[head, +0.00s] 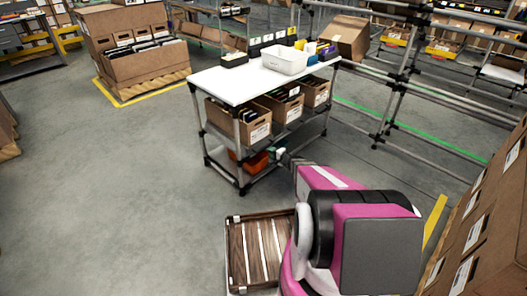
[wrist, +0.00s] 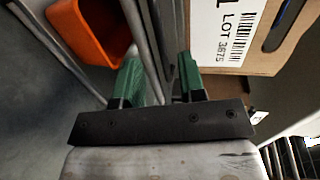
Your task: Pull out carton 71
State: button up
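In the wrist view, a brown carton (wrist: 292,60) fills the upper right. Its white label (wrist: 228,35) reads LOT 3675 under a large character cut off by the frame edge, so I cannot tell whether this is carton 71. My gripper (wrist: 160,85) has its two green fingers apart, with nothing held and metal rails visible beyond the gap. The carton is just past the right finger; I cannot tell whether they touch. In the head view, my gripper (head: 279,153) is low at the cart's near side, below several open cartons (head: 261,131) whose labels are too small to read.
The cart has a white top (head: 240,82) bearing a white bin (head: 285,60), and metal posts and rails. An orange bin (head: 254,162) sits on its lower shelf and also shows in the wrist view (wrist: 88,30). A slatted wooden tray (head: 237,255) is mine or beside me. Cartons (head: 475,240) stand at right.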

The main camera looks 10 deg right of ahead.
jog(key=x, duration=0.7)
jog(key=shift+w+a, duration=0.1)
grip_shut()
